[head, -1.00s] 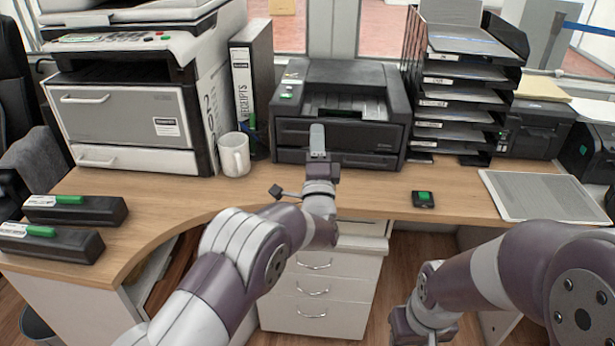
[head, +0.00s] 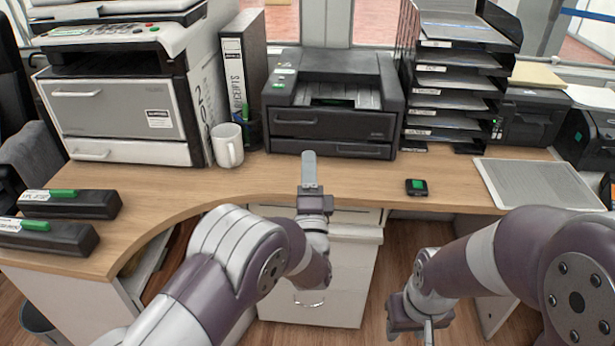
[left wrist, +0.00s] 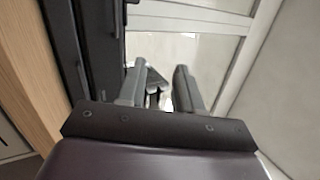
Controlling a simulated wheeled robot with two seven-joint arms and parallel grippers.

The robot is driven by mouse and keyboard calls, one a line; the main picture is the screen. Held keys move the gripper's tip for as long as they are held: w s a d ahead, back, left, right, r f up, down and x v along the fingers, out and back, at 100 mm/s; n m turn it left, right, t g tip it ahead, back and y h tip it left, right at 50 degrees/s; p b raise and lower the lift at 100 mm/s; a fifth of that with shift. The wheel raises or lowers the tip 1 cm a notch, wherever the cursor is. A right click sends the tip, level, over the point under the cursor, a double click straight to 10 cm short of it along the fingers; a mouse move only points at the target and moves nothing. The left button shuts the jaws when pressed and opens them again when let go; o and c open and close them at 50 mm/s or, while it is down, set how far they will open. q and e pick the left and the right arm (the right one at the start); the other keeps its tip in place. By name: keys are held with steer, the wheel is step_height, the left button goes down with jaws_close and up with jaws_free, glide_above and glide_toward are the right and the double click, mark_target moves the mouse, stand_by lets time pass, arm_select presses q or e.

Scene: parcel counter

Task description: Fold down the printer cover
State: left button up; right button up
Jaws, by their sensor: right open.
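The black printer (head: 333,104) stands at the back middle of the desk. Its top cover (head: 338,63) lies low and nearly flat, and no raised flap stands above it. A recessed slot shows in the top. My left gripper (head: 309,158) is in front of the printer, over the desk's front part, apart from it and empty. In the left wrist view its two fingers (left wrist: 158,88) are spread, with the printer's dark side to their left. My right gripper (head: 425,328) hangs low in front of the desk, open and empty, far from the printer.
A white mug (head: 228,145) and a receipts binder (head: 243,72) stand left of the printer. A stacked paper tray (head: 450,85) is close on its right. The desk strip before the printer is clear.

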arm_select(q)
steer(key=shift+v, duration=1.05)
steer(key=shift+a+r, duration=0.15)
